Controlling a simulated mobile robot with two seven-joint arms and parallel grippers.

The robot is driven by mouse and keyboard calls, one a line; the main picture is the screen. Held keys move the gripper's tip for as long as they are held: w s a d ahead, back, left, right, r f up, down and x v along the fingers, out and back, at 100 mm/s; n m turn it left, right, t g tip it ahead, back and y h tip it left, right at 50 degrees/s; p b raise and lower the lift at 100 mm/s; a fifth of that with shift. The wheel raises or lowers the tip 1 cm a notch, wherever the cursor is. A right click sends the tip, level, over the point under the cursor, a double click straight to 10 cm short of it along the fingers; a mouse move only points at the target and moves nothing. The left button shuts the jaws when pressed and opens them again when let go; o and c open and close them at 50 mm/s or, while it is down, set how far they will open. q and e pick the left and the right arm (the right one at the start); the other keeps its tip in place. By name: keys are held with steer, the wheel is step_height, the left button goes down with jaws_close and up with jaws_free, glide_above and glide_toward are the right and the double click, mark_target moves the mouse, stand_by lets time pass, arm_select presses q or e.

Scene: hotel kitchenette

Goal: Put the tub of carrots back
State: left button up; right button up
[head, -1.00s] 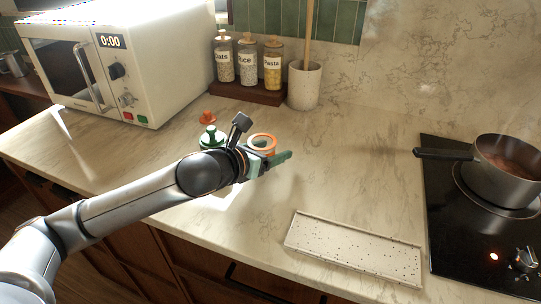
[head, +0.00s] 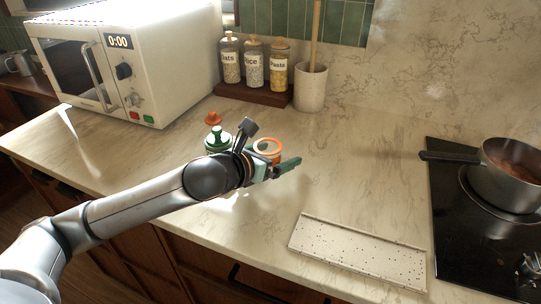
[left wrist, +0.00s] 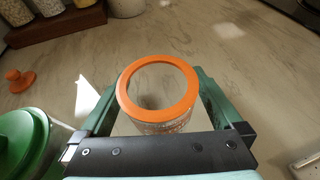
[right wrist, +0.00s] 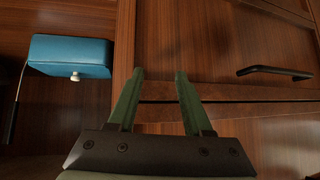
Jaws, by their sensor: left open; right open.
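A clear tub with an orange rim (head: 268,146) stands on the counter. In the left wrist view its orange rim (left wrist: 122,92) lies between the two fingers of my left gripper (left wrist: 155,82), which is open around it. I see no clear gap or contact at the fingers. No carrots can be made out inside. My left gripper (head: 277,157) partly hides the tub in the head view. A green-lidded jar (head: 217,137) stands just left of it. An orange stopper-like lid (head: 212,118) lies behind. My right gripper (right wrist: 160,80) is open and empty, facing wooden cabinet fronts.
A speckled white tray (head: 357,252) lies at the counter's front edge. A pot (head: 508,180) sits on the hob at right. Labelled jars (head: 254,66), a utensil crock (head: 311,88) and a microwave (head: 150,50) line the back. A blue box (right wrist: 70,55) is near the right gripper.

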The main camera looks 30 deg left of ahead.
arm_select(q)
steer(key=shift+s+r, duration=0.2)
steer(key=shift+r, duration=0.1)
steer(key=p+v, duration=0.3)
steer(key=v, duration=0.6)
steer(key=p, duration=0.2)
steer(key=s+p, duration=0.1)
steer(key=p, duration=0.1)
steer(key=shift+s+a+r, duration=0.1)
steer(key=shift+a+r, duration=0.05)
steer(key=shift+r, duration=0.25)
steer(key=shift+s+p, duration=0.5)
steer(key=shift+p, duration=0.45)
arm_select(e)
steer(key=s+d+r+h, duration=0.1)
steer(key=d+r, duration=0.2)
steer(key=r, duration=0.3)
steer(key=shift+s+r+m, duration=0.15)
steer(key=shift+s+m, duration=0.15)
steer(key=shift+s, duration=0.1)
steer(key=shift+w, duration=0.15)
